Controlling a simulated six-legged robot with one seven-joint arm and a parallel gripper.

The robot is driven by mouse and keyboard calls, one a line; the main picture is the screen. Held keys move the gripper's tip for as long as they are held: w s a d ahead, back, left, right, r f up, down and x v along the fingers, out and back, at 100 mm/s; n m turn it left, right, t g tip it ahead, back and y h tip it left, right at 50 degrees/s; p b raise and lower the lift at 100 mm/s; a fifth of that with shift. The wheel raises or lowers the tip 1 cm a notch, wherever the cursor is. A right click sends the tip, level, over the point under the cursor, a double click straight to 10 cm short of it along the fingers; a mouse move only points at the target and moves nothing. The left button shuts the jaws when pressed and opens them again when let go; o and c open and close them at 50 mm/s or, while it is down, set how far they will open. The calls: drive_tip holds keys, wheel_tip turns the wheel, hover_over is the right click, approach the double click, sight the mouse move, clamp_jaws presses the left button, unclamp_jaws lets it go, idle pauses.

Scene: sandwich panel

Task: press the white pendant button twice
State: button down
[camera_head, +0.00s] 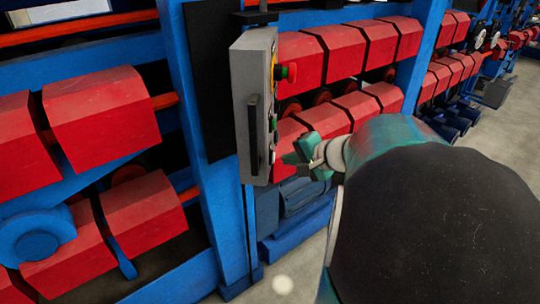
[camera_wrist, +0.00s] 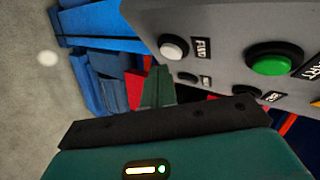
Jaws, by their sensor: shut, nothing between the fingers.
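The white button (camera_wrist: 173,47) is a round cap in a dark ring on the grey control panel in the wrist view, beside a small black label. The panel is the grey box (camera_head: 252,110) in the head view, seen nearly edge-on, so I cannot make out the white button there. My gripper (camera_head: 303,157) is shut and empty, just right of the panel's lower face. Its green fingers (camera_wrist: 158,87) show in the wrist view below the white button in the picture. They look apart from the button; the exact gap is hard to tell.
A large green button (camera_wrist: 273,62) sits right of the white one, with smaller dark buttons nearby. A red knob (camera_head: 287,73) sticks out of the panel's upper face. Blue frames (camera_head: 204,130) and red rollers (camera_head: 325,120) stand behind.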

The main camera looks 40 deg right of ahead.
idle(0.4)
drive_tip(key=shift+w+a, duration=0.3)
drive_tip(key=shift+w+a, duration=0.35)
drive_tip(key=shift+a, duration=0.05)
idle(1.1)
drive_tip(key=shift+s+d, duration=0.65)
drive_tip(key=shift+d, duration=0.05)
drive_tip(key=s+d, duration=0.3)
drive_tip(key=shift+s+d, duration=0.2)
drive_tip(key=shift+d, duration=0.1)
